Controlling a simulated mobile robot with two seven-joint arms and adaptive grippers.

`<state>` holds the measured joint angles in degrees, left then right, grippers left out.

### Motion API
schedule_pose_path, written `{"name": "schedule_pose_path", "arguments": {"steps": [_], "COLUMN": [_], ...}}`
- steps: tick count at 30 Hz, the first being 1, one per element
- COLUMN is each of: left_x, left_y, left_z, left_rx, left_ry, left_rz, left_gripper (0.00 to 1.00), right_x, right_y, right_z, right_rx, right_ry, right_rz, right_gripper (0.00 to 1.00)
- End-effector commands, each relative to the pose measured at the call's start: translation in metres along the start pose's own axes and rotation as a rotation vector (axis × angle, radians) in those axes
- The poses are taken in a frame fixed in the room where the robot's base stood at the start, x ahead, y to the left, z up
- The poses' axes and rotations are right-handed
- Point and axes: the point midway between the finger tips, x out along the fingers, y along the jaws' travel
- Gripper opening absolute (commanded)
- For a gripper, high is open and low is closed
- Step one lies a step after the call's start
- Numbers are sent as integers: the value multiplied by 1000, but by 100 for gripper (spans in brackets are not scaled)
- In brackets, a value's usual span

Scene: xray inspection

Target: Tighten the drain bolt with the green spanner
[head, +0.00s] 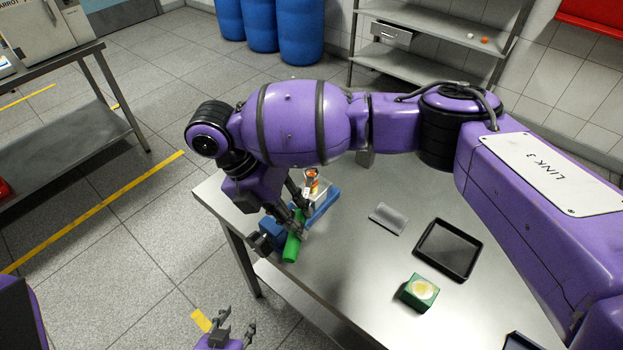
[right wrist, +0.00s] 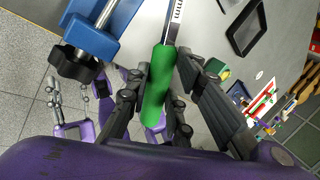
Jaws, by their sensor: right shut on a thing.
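The green spanner has a green grip (head: 291,248) and a metal shaft, which shows in the right wrist view (right wrist: 177,18). My right gripper (head: 298,222) is shut on the grip, with one finger on each side in the right wrist view (right wrist: 163,78). A blue vise (head: 323,208) stands at the table's far left corner, with an orange and metal part (head: 312,178) upright at it. The spanner's far end is near this part, but I cannot tell if it touches. I cannot make out the drain bolt. My left gripper (head: 236,334) is open and empty, beyond the table's left edge.
On the metal table (head: 338,276) are a clear flat piece (head: 388,218), a black tray (head: 448,250) and a green box with a pale round top (head: 420,291). Shelves (head: 435,50) and blue barrels (head: 290,30) stand behind. The table's front middle is bare.

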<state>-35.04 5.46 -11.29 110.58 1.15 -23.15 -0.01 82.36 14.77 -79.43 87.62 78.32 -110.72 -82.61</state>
Motion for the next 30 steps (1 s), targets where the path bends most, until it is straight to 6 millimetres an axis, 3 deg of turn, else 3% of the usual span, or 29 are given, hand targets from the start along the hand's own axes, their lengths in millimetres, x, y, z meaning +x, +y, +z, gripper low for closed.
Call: {"name": "schedule_pose_path", "arguments": {"steps": [30], "left_x": [0], "left_y": [1], "left_z": [0], "left_rx": [-3], "left_ry": [0], "left_rz": [0], "left_gripper": [40], "right_x": [-7], "right_y": [-4], "right_z": [0], "right_rx": [0], "right_ry": [0], "right_rz": [0], "right_gripper": [0]}}
